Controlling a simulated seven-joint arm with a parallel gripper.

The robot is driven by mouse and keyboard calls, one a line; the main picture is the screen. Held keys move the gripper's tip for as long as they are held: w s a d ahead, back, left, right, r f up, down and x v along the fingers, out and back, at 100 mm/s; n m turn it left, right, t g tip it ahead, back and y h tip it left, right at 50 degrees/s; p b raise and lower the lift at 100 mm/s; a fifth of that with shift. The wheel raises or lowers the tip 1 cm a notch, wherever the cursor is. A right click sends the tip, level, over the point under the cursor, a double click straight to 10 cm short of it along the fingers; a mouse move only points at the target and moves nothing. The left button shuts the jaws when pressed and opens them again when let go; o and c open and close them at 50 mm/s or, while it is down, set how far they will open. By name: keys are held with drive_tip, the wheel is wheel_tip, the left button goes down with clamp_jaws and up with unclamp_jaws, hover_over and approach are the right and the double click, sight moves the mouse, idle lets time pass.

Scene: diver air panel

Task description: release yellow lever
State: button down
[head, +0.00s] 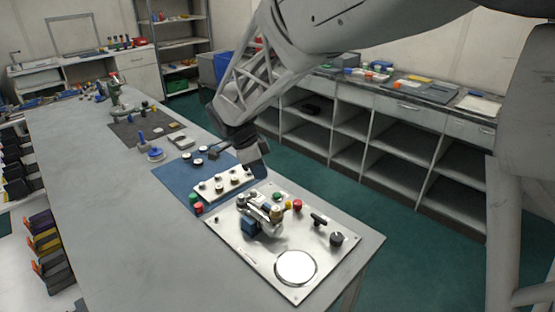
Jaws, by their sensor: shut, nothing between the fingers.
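The air panel (240,264) is a pale metal plate lying at the near end of the grey bench. A silver fitting with a blue block (249,226) stands on its upper left part. A small yellow piece (287,205) shows beside the fitting, between a green knob (277,195) and a red knob (298,204). It is too small to tell whether this is the yellow lever or how it is set. My gripper (258,171) is dark, points down and is shut and empty. It appears above and behind the panel, apart from the yellow piece in the picture.
A black T-handle (318,218), a dark knob (336,239) and a round white dial (296,267) are on the panel. A smaller plate with knobs (207,194) lies on a blue mat (172,177) behind it. The bench (120,225) is clear at left.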

sight(286, 207)
drive_tip(key=a, duration=0.1)
drive_tip(key=w+a+f, duration=0.1)
drive_tip(key=a+m, duration=0.1)
drive_tip(key=shift+w+f, duration=0.3)
drive_tip(key=shift+d+f, duration=0.1)
drive_tip(key=x, duration=1)
drive_tip(key=shift+d, duration=2.15)
